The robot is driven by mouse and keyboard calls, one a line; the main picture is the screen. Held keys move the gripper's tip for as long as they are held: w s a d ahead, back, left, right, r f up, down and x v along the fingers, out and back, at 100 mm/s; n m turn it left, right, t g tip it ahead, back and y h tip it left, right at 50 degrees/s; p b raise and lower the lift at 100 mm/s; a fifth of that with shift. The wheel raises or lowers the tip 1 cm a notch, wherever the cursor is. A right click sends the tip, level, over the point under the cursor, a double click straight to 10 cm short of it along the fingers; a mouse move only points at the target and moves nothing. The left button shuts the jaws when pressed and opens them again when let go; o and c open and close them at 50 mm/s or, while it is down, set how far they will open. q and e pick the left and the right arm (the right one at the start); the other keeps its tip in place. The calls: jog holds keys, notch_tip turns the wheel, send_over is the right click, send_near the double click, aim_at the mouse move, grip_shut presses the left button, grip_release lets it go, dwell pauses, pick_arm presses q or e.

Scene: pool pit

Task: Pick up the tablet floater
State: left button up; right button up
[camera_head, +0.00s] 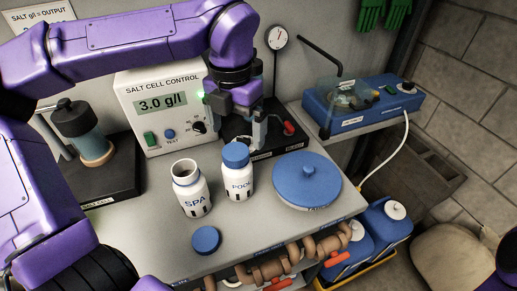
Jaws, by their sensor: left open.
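The tablet floater looks to be the round blue disc (312,184) with a small knob on top and a pale lower rim. It sits on the right part of the grey counter (150,215). My left gripper (237,133) points down with its fingers open and apart. It is behind and to the left of the disc, above the back of the counter and behind the POOL bottle (238,182), and does not touch the disc. My right gripper is not in view.
An open SPA bottle (192,192) stands left of the POOL bottle, with a loose blue cap (206,240) in front. The salt cell control box (165,105) is behind. A blue device (365,105) sits on a side shelf. Pipes (285,262) run along the front edge.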

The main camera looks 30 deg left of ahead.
aim_at(236, 152)
pick_arm(q)
jog(key=shift+w+f, duration=0.3)
jog(key=shift+w, duration=0.05)
jog(key=f, duration=0.2)
jog(key=s+f, duration=0.1)
jog(key=shift+s+a+f, duration=0.1)
jog(key=shift+s+f, duration=0.1)
jog(key=shift+f, duration=0.15)
jog(key=f+p, duration=0.1)
jog(key=f, duration=0.4)
jog(key=shift+w+f, duration=0.15)
jog(key=shift+w, duration=0.05)
jog(key=shift+s+a+f, duration=0.15)
jog(key=shift+f, duration=0.2)
jog(key=c, duration=1.5)
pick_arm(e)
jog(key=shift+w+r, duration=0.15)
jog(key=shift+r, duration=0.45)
pick_arm(q)
jog(key=shift+r, duration=0.2)
